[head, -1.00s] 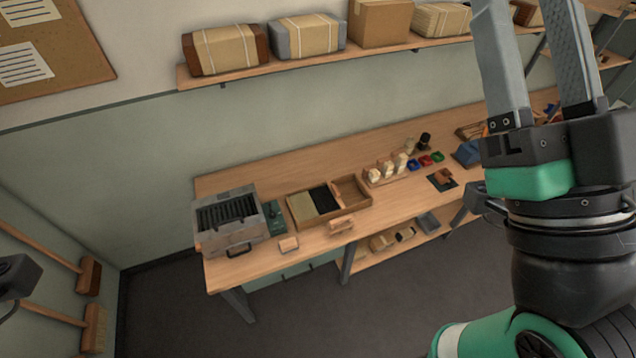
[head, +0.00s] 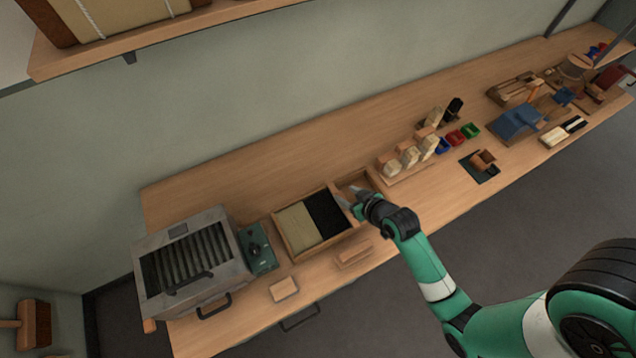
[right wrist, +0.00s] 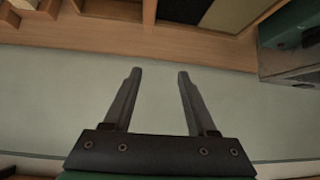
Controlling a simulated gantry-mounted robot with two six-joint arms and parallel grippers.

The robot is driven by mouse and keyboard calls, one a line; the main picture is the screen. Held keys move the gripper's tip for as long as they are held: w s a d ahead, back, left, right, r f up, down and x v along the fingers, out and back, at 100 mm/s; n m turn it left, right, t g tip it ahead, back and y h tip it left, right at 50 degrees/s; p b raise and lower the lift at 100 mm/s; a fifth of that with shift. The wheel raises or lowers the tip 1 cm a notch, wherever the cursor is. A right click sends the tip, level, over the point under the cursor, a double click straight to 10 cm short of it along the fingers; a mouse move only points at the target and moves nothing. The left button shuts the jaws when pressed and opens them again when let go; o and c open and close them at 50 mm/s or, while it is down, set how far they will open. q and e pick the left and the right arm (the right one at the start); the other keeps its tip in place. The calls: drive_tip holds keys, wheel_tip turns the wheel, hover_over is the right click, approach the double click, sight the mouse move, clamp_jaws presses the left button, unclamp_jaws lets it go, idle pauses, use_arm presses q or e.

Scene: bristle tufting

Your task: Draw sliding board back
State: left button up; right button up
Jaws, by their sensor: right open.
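A wooden tray (head: 292,253) stands on the workbench, with beige bristle (head: 298,227) and black bristle (head: 326,211) in two compartments. Its right compartment (head: 357,181) shows bare wood and is partly hidden by my right gripper (head: 351,196). I cannot tell which part is the sliding board. My right gripper is open and empty, its fingers over the tray's right part; contact is not clear. In the right wrist view its two fingers (right wrist: 159,72) stand apart with nothing between them, and the tray (right wrist: 150,12) lies at the top. My left gripper is out of view.
A grey metal machine (head: 192,262) with a green control box (head: 257,247) stands left of the tray. Small wooden blocks (head: 284,289) lie near the front edge. Brush blocks (head: 410,155) and coloured bins (head: 456,137) stand to the right. The bench behind the tray is clear.

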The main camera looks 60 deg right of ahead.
drive_tip(key=s+f+m+g+b, duration=0.1)
drive_tip(key=s+f, duration=0.4)
drive_tip(key=b+x, duration=0.1)
drive_tip(key=x, duration=0.3)
drive_tip(key=b+x, duration=0.1)
drive_tip(key=x, duration=0.2)
drive_tip(key=b+x, duration=0.2)
drive_tip(key=x, duration=0.2)
drive_tip(key=shift+w+d+r, duration=0.1)
drive_tip(key=shift+w+d, duration=0.1)
drive_tip(key=shift+w, duration=0.3)
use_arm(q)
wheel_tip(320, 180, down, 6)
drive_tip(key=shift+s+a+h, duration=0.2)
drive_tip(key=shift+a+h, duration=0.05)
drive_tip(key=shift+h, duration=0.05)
use_arm(e)
clamp_jaws()
